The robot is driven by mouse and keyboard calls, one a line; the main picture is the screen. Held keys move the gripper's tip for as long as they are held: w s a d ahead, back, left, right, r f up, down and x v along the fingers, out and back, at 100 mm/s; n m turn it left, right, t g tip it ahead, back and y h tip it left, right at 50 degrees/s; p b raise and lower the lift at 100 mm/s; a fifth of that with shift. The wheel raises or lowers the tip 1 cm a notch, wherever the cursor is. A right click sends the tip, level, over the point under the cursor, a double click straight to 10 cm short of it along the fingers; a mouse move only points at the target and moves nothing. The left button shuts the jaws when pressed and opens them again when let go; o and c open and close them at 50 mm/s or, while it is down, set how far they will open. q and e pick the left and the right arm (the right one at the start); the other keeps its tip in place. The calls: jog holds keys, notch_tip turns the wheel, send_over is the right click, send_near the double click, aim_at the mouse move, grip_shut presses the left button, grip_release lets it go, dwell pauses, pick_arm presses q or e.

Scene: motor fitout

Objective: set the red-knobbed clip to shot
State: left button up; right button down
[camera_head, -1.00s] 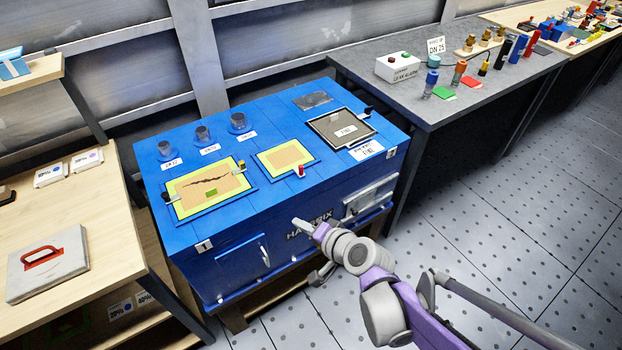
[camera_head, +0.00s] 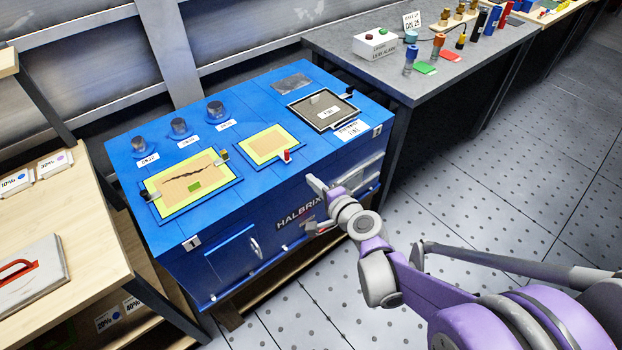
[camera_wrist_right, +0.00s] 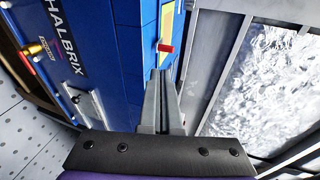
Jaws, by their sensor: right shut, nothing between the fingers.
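The red-knobbed clip (camera_head: 286,155) stands at the right front edge of the small yellow-bordered panel (camera_head: 250,157) on top of the blue cabinet. In the right wrist view the red knob (camera_wrist_right: 165,47) shows just beyond the fingertips. My right gripper (camera_head: 313,181) is shut and empty, a little right of and in front of the clip, near the cabinet's front upper edge. Its closed fingers also fill the middle of the wrist view (camera_wrist_right: 161,78). They look apart from the knob, with a small gap. I cannot read the clip's marked positions. My left gripper is not in view.
A wooden bench (camera_head: 70,225) stands left, a grey one (camera_head: 385,70) right. The floor in front is clear.

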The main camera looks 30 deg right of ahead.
jog(key=b, duration=0.1)
send_near(286, 154)
jog(key=w+f, duration=0.2)
jog(key=w, duration=0.1)
jog(key=w+d+f, duration=0.1)
jog(key=shift+w, duration=1)
jog(key=w, duration=0.3)
jog(key=shift+w+a+r+b, duration=0.1)
jog(key=shift+w+a+b, duration=0.05)
jog(key=shift+b, duration=0.15)
